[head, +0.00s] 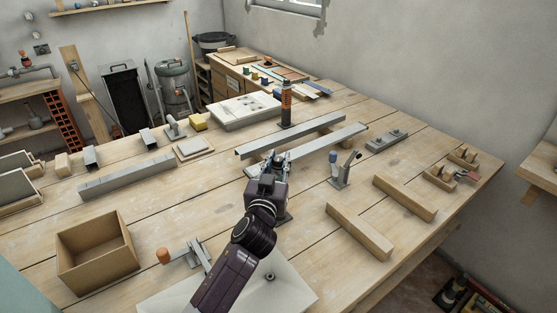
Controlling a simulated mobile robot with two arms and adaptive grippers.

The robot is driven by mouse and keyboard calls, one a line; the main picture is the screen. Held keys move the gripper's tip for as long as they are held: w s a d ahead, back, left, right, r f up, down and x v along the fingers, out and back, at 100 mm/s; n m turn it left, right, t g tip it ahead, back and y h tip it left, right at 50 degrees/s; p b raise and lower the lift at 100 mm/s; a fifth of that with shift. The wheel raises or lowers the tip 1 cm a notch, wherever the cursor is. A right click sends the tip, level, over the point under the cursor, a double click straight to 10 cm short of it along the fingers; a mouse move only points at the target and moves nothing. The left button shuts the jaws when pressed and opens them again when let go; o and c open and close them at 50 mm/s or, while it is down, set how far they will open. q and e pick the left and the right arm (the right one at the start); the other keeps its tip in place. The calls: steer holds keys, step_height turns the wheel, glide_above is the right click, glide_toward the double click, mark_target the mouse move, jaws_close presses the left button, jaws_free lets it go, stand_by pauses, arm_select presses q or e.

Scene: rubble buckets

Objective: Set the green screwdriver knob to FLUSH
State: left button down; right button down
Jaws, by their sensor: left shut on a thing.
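My left gripper (277,157) is over the middle of the workbench, with its arm reaching up from the bottom of the head view. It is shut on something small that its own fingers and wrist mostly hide. I cannot make out a green screwdriver knob or a FLUSH mark. My right gripper is not in view.
Behind the gripper lie long grey metal bars (315,147) and an upright orange-and-black tool (286,102). To the right stand a blue-tipped lever fixture (343,172) and wooden blocks (359,230). An open wooden box (97,268) is at left.

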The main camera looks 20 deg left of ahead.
arm_select(q)
steer(key=shift+a+m+h+p, duration=0.1)
steer(key=shift+m+h+p, duration=0.25)
steer(key=shift+p, duration=0.2)
steer(key=m+h+p, duration=0.1)
steer(key=h+p, duration=0.1)
steer(key=m+h+p, duration=0.2)
steer(key=h, duration=0.1)
steer(key=shift+a+r+g, duration=0.1)
steer(key=shift+a+g, duration=0.05)
steer(key=shift+g, duration=0.15)
steer(key=shift+m+h, duration=0.45)
steer(key=shift+h, duration=0.1)
steer(key=shift+m+g+h+p, duration=0.3)
steer(key=shift+m+h+p, duration=0.1)
steer(key=shift+h, duration=0.3)
steer(key=shift+f+m+g+h, duration=0.2)
steer(key=shift+m+g+h, duration=0.3)
steer(key=shift+m+h, duration=0.4)
steer(key=shift+m+g+h+b, duration=0.85)
steer(key=shift+m+g+h, duration=0.2)
steer(key=shift+h, duration=0.65)
steer(key=shift+d+m+g+h, duration=0.2)
steer(key=shift+m+g+h, duration=0.05)
steer(key=shift+h, duration=0.05)
